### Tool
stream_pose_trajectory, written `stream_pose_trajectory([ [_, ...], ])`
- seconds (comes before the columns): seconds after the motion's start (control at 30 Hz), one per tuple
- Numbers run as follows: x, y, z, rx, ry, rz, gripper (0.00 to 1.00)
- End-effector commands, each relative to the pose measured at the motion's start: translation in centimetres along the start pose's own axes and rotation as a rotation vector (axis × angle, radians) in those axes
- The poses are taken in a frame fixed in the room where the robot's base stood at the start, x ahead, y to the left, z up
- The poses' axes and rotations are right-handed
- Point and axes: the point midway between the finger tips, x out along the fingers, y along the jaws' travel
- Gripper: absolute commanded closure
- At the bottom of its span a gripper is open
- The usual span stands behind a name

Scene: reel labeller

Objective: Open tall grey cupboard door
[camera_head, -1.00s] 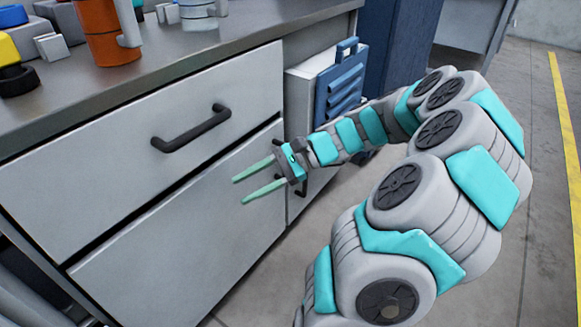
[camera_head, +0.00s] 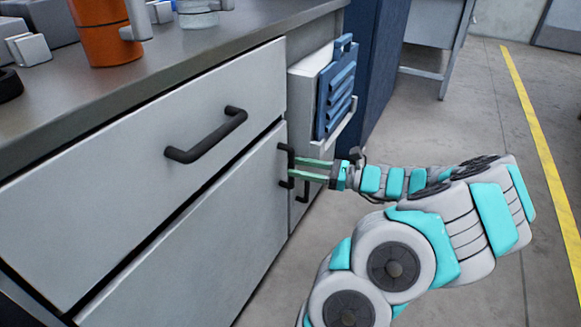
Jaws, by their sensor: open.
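A large light grey door panel (camera_head: 205,235) sits below the drawer front in the bench. It looks closed. A short black upright handle (camera_head: 284,158) is at its upper right edge. My gripper (camera_head: 294,168) is open, its two green fingers pointing left at this handle. The fingertips overlap the handle in the picture; I cannot tell whether they touch or straddle it. Part of the handle is hidden by the fingers. Which panel is the tall cupboard door is not certain from this view.
A grey drawer front (camera_head: 130,165) with a black bar handle (camera_head: 207,136) is above the panel. A narrow grey unit with a second upright handle (camera_head: 304,190) and a blue slotted piece (camera_head: 341,85) stands to the right. Free floor (camera_head: 450,130) lies farther right.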

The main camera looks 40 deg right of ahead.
Motion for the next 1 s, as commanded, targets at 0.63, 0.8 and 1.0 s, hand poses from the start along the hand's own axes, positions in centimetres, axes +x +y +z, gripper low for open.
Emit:
stream_pose_trajectory([
  [0.63, 2.7, -0.1, 0.0, -0.003, 0.001, -0.001, 0.58],
  [0.8, 2.7, -0.1, 0.0, -0.003, 0.001, -0.001, 0.77],
  [1.0, 2.6, -0.1, 0.0, -0.003, 0.001, -0.001, 1.0],
])
